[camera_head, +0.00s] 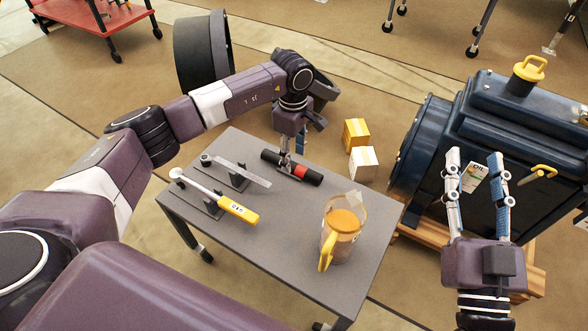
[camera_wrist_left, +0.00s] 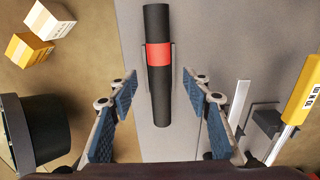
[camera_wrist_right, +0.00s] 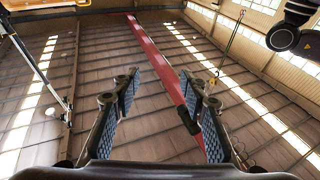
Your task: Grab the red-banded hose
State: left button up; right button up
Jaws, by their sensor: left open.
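The red-banded hose (camera_head: 305,173) is a short black tube with a red band. It lies near the far edge of the grey table, and it also shows upright in the left wrist view (camera_wrist_left: 158,95). My left gripper (camera_head: 290,155) is above the hose, and its fingers partly hide it in the head view. In the left wrist view the left gripper's fingers (camera_wrist_left: 160,95) are apart, one on each side of the hose, with nothing between them gripped.
The grey table (camera_head: 285,235) also holds a yellow-handled tool (camera_head: 235,208) on stands, a metal ruler-like tool (camera_head: 240,172) and a clear jug (camera_head: 343,232) with a yellow handle. Small boxes (camera_head: 363,163) lie beyond the table. A large blue machine (camera_head: 500,130) stands at right.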

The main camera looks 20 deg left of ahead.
aim_at(294, 164)
pick_arm(q)
notch_tip(294, 164, down, 3)
jog(key=shift+f+b, duration=0.1)
jog(key=shift+b, duration=0.25)
pick_arm(e)
jog(key=r+t, duration=0.1)
jog(key=s+r+t, duration=0.1)
jog(key=r, duration=0.1)
jog(key=s+r+y, duration=0.1)
jog(key=r, duration=0.1)
jog(key=shift+s+t, duration=0.15)
jog(key=shift+t, duration=0.25)
pick_arm(q)
jog(key=shift+c, duration=0.7)
grip_shut()
